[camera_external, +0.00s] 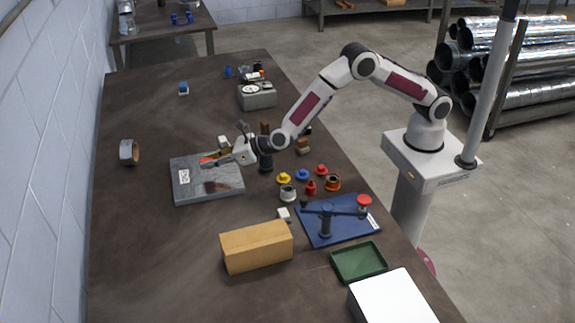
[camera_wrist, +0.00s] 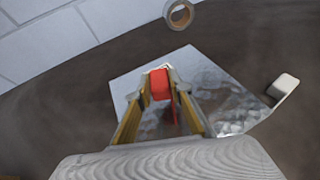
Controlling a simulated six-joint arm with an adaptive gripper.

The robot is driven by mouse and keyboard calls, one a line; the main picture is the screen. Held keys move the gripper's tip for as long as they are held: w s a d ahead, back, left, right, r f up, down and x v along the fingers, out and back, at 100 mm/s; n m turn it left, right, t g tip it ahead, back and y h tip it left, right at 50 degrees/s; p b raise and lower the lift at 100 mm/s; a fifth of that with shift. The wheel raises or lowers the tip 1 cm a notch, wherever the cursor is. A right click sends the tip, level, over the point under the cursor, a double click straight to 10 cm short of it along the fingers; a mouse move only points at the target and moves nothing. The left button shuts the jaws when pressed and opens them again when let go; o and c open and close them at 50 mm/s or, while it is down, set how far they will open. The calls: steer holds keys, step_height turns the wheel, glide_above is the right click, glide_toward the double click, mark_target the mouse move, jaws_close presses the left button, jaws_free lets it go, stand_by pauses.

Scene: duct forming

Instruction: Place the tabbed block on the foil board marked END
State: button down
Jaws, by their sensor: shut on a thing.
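The foil board (camera_external: 215,187) is a grey, crinkled silver slab lying on the dark table, with a white label (camera_external: 184,176) near its left side. It fills the middle of the wrist view too, as a bright panel (camera_wrist: 195,62). My gripper (camera_external: 212,158) is above the far part of the board. It is shut on a red block (camera_wrist: 160,84), which sits between the yellow-edged fingers in the wrist view. The block's tab is hard to make out. I cannot tell whether the block touches the board.
A tape roll (camera_external: 129,152) lies left of the board. Several coloured knobs (camera_external: 302,174) stand to the right. A tan block (camera_external: 256,246), a blue fixture plate (camera_external: 337,220) and a green tray (camera_external: 358,262) are nearer. A gauge box (camera_external: 257,96) stands behind.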

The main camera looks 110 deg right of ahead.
mark_target(213, 176)
stand_by(0.3)
steer(key=shift+f, duration=1.85)
steer(key=shift+f, duration=0.1)
steer(key=c, duration=1.8)
jaws_free()
steer(key=shift+v, duration=6.05)
